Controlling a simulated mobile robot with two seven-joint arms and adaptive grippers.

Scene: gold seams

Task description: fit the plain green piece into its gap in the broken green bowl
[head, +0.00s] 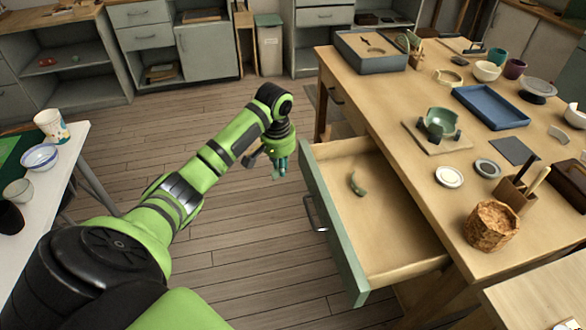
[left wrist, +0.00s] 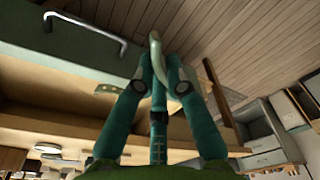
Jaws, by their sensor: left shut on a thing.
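The broken green bowl (head: 441,118) sits in a dark-footed holder on a light board on the workbench. My left gripper (head: 280,172) hangs over the floor, just left of the open drawer and well away from the bowl. In the left wrist view its teal fingers (left wrist: 156,65) are shut on a small, pale grey-green curved piece (left wrist: 155,42), which sticks out past the fingertips. Its lower part is hidden by the fingers. Another curved green piece (head: 357,184) lies loose in the drawer. My right gripper is not in view.
The open drawer (head: 400,255) juts out from the workbench (head: 400,108), its green front and handle near my left gripper. A blue tray (head: 490,106), discs, cups and a cork-like pot (head: 491,225) stand on the bench. The floor left of the drawer is clear.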

